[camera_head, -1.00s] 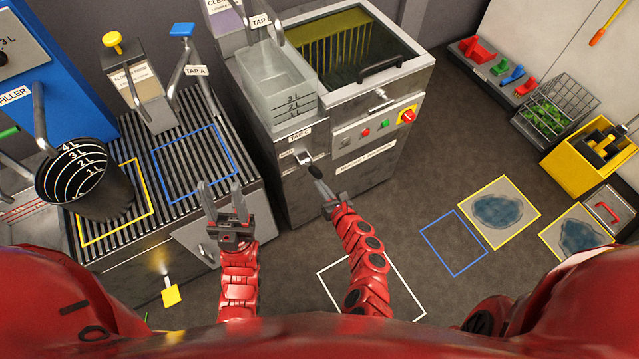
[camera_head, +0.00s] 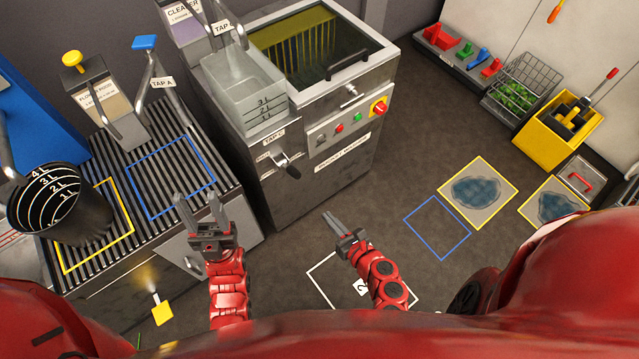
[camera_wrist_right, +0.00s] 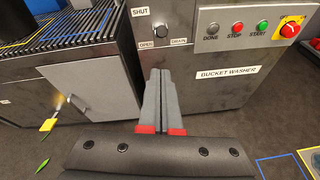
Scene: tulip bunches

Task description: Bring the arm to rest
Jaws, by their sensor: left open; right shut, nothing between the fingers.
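My right gripper (camera_head: 337,226) is shut and empty, held over the floor in front of the bucket washer (camera_head: 345,165). In the right wrist view its two fingers (camera_wrist_right: 160,92) are pressed together, with the washer's steel front behind them. My left gripper (camera_head: 204,208) is open and empty, in front of the slatted drain bench (camera_head: 190,140). The washer's black drain handle (camera_head: 287,166) is apart from both grippers.
A clear measuring container (camera_head: 245,90) sits under a tap. Blue-outlined (camera_head: 440,228) and white-outlined (camera_head: 320,290) floor areas lie at right and front. A yellow mop bucket (camera_head: 545,145) stands far right.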

